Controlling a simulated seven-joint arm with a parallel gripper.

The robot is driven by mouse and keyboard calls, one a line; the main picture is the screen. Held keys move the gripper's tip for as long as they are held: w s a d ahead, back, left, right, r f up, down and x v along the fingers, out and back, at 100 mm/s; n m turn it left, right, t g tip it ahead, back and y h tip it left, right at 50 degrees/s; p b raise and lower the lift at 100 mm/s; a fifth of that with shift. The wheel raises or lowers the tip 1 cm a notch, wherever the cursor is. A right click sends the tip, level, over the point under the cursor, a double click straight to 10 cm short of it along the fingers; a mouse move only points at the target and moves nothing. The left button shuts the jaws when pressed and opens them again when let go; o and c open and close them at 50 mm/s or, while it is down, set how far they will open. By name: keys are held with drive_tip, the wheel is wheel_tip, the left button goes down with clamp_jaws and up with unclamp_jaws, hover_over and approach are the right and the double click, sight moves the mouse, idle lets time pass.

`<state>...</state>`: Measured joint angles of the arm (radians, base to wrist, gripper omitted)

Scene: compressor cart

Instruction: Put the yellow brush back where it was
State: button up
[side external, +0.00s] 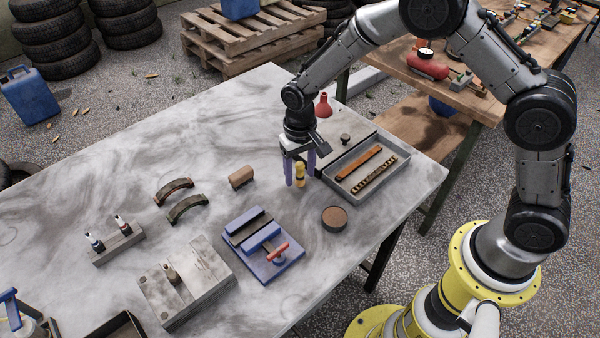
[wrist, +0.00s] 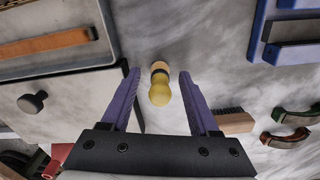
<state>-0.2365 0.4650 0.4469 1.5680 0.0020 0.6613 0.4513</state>
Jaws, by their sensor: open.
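The yellow brush (side external: 300,175) has a rounded yellow handle, a dark band and a pale tan end. It appears to stand upright on the grey table, yellow end up. In the wrist view the brush (wrist: 160,90) shows between the two purple fingers, with clear gaps on both sides. My gripper (side external: 300,181) is open and low over the table, its fingers to either side of the brush. It also shows in the wrist view (wrist: 160,73), holding nothing.
A grey tray (side external: 332,186) with an orange-brown strip and a notched strip lies right of my gripper. Beside it is a flat grey plate with a knob (side external: 346,138). A brown round piece (side external: 334,218), blue vise (side external: 264,262) and wooden bristle block (side external: 241,177) stand nearby.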

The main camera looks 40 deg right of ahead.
sight(301, 163)
wheel_tip(301, 163, up, 12)
drive_tip(key=shift+f, duration=0.15)
drive_tip(key=s+d+r+n+t, duration=0.1)
drive_tip(key=s+d+r+t, duration=0.15)
drive_tip(key=s+r, duration=0.35)
drive_tip(key=s+d+r+t, duration=0.1)
drive_tip(key=s+d+r, duration=0.3)
drive_tip(key=s+r, duration=0.3)
drive_tip(key=s+d+n+t, duration=0.1)
drive_tip(key=s+d, duration=0.3)
drive_tip(key=s, duration=1)
drive_tip(key=shift+t, duration=0.55)
drive_tip(key=shift+r, duration=0.1)
